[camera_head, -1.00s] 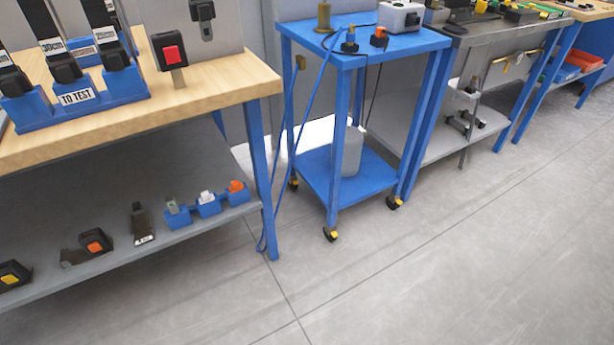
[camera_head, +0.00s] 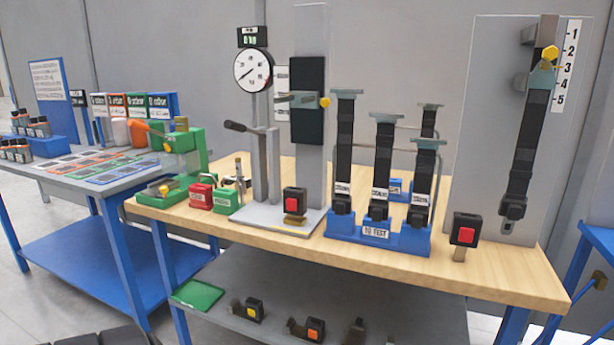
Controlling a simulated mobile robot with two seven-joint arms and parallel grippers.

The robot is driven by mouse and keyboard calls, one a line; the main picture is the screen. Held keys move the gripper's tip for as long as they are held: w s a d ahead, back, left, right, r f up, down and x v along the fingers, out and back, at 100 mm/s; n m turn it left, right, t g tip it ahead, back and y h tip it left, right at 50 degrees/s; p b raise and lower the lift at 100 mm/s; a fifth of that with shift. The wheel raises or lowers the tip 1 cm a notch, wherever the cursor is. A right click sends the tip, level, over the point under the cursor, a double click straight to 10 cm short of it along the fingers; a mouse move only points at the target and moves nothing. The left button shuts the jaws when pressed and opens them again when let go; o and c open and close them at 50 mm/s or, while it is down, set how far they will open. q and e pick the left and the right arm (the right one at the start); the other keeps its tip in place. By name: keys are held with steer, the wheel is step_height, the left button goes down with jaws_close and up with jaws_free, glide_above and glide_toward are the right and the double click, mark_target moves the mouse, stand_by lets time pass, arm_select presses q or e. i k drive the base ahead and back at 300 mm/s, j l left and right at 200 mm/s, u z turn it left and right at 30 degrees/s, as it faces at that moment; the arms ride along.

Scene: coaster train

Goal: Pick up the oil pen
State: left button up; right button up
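I cannot make out an oil pen for certain in the head view. A small upright metallic item (camera_head: 239,172) stands by the red block (camera_head: 201,196) and green block (camera_head: 228,202) on the wooden bench (camera_head: 470,277), too small to identify.
The bench carries a dial gauge (camera_head: 253,71) on a stand, a blue "TO TEST" rack (camera_head: 376,234) with black belts, a red-button buckle (camera_head: 465,235) and a green press (camera_head: 184,150). A grey-topped blue table (camera_head: 60,178) stands left. Buckles lie on the lower shelf (camera_head: 270,285).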

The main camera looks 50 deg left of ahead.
mark_target(239, 170)
steer(key=u, duration=2.15)
